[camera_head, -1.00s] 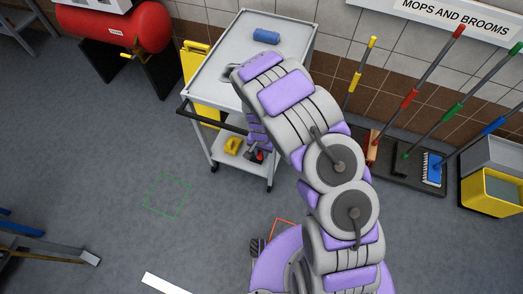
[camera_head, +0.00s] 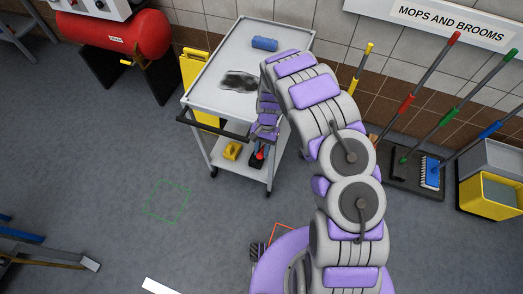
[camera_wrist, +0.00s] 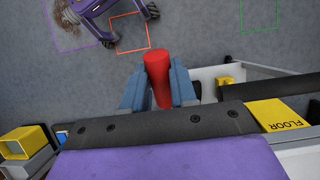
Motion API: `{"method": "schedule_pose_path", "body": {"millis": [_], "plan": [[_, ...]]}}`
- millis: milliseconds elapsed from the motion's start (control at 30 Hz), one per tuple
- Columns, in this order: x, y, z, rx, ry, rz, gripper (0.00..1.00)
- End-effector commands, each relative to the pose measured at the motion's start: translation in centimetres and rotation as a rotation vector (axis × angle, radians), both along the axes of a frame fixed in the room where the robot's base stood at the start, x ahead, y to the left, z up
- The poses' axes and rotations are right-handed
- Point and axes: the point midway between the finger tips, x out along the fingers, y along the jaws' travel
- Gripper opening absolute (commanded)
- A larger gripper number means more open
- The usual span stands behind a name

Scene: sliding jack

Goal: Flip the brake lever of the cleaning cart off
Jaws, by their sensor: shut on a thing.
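The cleaning cart (camera_head: 207,97) stands ahead of me, a light grey trolley with a dark push handle on its near left side. Its red brake lever (camera_head: 259,155) shows low at the cart's near right corner, partly hidden by my arm. In the wrist view the lever's red rounded end (camera_wrist: 159,72) sits between my two blue-grey fingers. My gripper (camera_wrist: 158,88) is shut on it, one finger on each side. In the head view my gripper (camera_head: 262,147) is small and mostly covered by my wrist.
A blue roll (camera_head: 265,43) and a dark grey patterned item (camera_head: 239,81) lie on the cart's top. A yellow item (camera_head: 231,151) sits on its lower shelf. A yellow floor sign (camera_head: 195,68) leans at its left. Brooms (camera_head: 431,171) stand right.

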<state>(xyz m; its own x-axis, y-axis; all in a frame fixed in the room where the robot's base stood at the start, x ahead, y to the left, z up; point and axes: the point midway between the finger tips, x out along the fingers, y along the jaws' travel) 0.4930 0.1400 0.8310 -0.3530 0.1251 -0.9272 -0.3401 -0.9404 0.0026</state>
Motion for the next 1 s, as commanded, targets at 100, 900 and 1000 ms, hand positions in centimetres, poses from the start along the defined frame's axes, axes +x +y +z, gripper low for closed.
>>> {"method": "schedule_pose_path", "body": {"millis": [100, 900, 1000], "plan": [[0.1, 0.1, 0.2, 0.002, -0.004, -0.002, 0.00], [0.6, -0.1, 1.1, 0.002, -0.006, -0.001, 0.53], [1.2, -0.3, 2.7, 0.002, -0.009, -0.002, 0.53]]}}
